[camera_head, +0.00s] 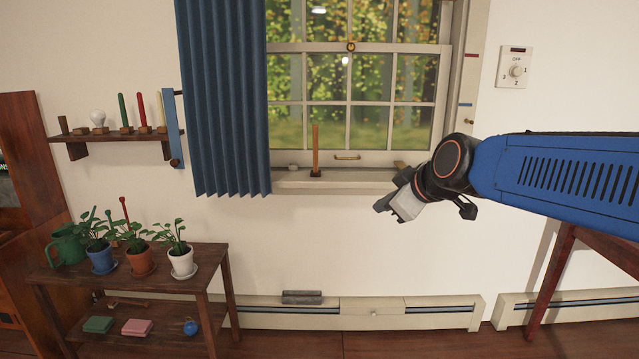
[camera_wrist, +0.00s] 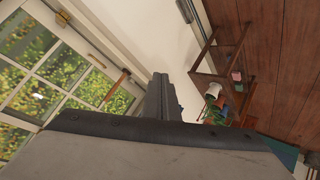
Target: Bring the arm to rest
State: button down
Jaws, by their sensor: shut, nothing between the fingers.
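My blue arm (camera_head: 570,175) reaches in from the right edge of the head view, bent at a black wrist joint. My gripper (camera_head: 387,203) is held in the air in front of the wall, just below the right end of the window sill (camera_head: 345,180). It looks shut and empty. In the wrist view my dark gripper fingers (camera_wrist: 163,97) are together, with nothing seen between them. The view there is tilted, with the window to the left and the plant table to the right.
A wooden table (camera_head: 205,258) with potted plants stands at lower left. A candle-like brown stick (camera_head: 316,150) stands on the sill. A blue curtain (camera_head: 225,95) hangs beside the window. A wall shelf (camera_head: 110,137) is at left, a reddish table (camera_head: 552,275) at right, and a heater (camera_head: 400,310) below.

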jog(key=s+d+f+m+g+h, duration=0.1)
jog(key=s+d+f+m, duration=0.2)
jog(key=s+f, duration=0.3)
jog(key=s+d+f+m+g+h, duration=0.1)
jog(key=s+d+f+m, duration=0.3)
jog(key=s, duration=0.8)
jog(key=s+d+f+m+g+h, duration=0.2)
jog(key=s+d+f+m+g, duration=0.1)
jog(key=s+d+f, duration=0.4)
jog(key=shift+s+d+f+m, duration=0.25)
jog(key=shift+s+f+m, duration=0.25)
jog(key=shift+s+f, duration=0.6)
jog(key=c, duration=2.4)
grip_release()
jog(key=shift+s+r, duration=0.1)
jog(key=shift+r, duration=0.15)
jog(key=shift+c, duration=0.2)
